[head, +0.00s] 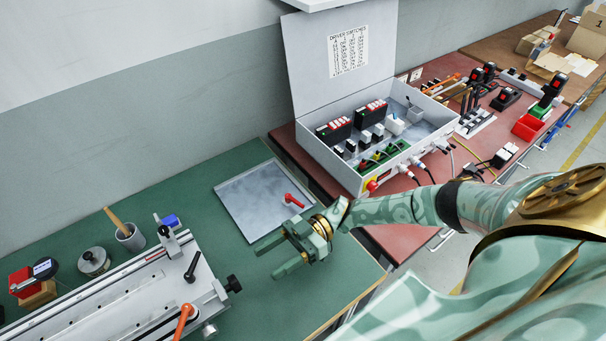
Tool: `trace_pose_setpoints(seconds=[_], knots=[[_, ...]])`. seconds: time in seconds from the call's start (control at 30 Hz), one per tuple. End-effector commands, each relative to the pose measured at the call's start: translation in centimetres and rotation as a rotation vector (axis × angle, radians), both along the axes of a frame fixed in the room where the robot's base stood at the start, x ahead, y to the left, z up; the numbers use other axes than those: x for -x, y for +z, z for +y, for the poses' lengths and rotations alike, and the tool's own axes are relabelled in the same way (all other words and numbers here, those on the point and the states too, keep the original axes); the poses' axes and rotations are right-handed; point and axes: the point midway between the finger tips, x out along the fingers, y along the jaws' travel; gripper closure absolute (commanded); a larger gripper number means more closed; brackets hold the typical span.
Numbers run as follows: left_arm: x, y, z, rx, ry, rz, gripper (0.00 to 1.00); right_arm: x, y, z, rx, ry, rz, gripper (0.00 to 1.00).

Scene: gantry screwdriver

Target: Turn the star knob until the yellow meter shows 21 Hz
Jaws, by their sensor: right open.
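A black knob (233,284), seemingly lobed, sits at the right end of the grey metal rail fixture (130,300) on the green bench. It may be the star knob; it is too small to be sure. I cannot make out a yellow meter or any reading. My left gripper is not in view.
A metal plate (245,205) with a red-handled part (292,201) lies behind my right gripper. An open control box (335,165) stands on the red bench. A cup (130,238) and a round canister (94,261) stand behind the rail. The green bench's front right is clear.

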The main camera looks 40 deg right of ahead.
Motion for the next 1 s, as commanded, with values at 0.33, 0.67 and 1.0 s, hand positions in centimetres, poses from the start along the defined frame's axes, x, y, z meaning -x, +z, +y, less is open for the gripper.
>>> trace_pose_setpoints(seconds=[0.33,0.67,1.0], knots=[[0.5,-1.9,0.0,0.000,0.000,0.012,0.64,0.0,-0.3,-7.3,0.001,-0.001,0.002,0.43],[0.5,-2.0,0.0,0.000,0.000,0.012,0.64,0.0,0.0,-8.3,0.000,-0.001,0.000,0.43],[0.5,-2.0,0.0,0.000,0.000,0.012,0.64,0.0,0.0,-8.3,0.000,-0.001,0.000,0.43]])
